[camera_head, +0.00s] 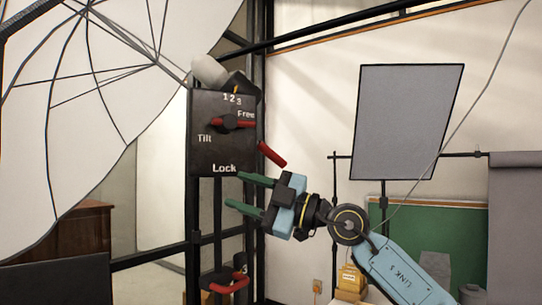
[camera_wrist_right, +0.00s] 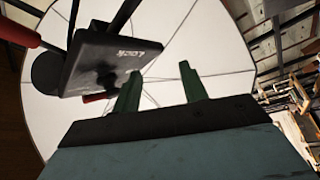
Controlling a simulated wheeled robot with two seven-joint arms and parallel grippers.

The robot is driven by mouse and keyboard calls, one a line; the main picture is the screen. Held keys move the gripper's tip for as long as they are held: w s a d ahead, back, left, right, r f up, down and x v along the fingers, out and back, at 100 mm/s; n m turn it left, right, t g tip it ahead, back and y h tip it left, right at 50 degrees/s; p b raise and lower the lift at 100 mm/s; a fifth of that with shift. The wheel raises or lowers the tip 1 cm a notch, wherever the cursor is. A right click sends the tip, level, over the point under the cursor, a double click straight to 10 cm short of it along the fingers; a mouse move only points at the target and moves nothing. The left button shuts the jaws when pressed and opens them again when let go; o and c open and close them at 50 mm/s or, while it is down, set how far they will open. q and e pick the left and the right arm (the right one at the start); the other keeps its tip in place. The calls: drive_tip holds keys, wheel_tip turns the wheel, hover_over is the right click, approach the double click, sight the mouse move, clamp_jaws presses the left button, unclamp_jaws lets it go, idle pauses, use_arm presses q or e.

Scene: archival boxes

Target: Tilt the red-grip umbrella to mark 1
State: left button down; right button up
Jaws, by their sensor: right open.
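The large white umbrella (camera_head: 70,120) fills the upper left of the head view; it also shows behind my fingers in the wrist view (camera_wrist_right: 215,50). A black panel (camera_head: 205,155) beside it bears "1 2 3", "Free", "Tilt" and "Lock". A red lever (camera_head: 240,124) on the panel points right, by "Free". A red grip (camera_head: 271,154) slants down from the panel's right side. The panel also shows in the wrist view (camera_wrist_right: 100,55). My right gripper (camera_head: 234,189) is open and empty, its green fingers just below the panel and grip. My left gripper is not in view.
A lower red handle (camera_head: 228,283) sits on the black stand frame below the panel. A grey flat panel (camera_head: 408,120) on a stand is at the right. A green board (camera_head: 440,235) and a small yellow object (camera_head: 350,279) are lower right.

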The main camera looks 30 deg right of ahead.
sight(275, 154)
drive_tip(key=s+d+r+m+t+h, duration=0.1)
drive_tip(key=d+r+m+h, duration=0.3)
drive_tip(key=d, duration=0.4)
drive_tip(key=s+d+r+m+t+h, duration=0.1)
drive_tip(key=d+r+m+h, duration=0.25)
drive_tip(key=d+h, duration=0.3)
drive_tip(key=shift+n+y, duration=0.25)
drive_tip(key=shift+n, duration=0.1)
drive_tip(key=p+x, duration=0.1)
drive_tip(key=x, duration=0.3)
drive_tip(key=p+x, duration=0.2)
drive_tip(key=x, duration=0.2)
drive_tip(key=d+p+x, duration=0.1)
drive_tip(key=p+x, duration=0.1)
drive_tip(key=x, duration=0.2)
drive_tip(key=shift+w, duration=0.2)
drive_tip(key=shift+w+a, duration=0.1)
drive_tip(key=shift+w, duration=0.35)
drive_tip(key=shift+f, duration=0.1)
clamp_jaws()
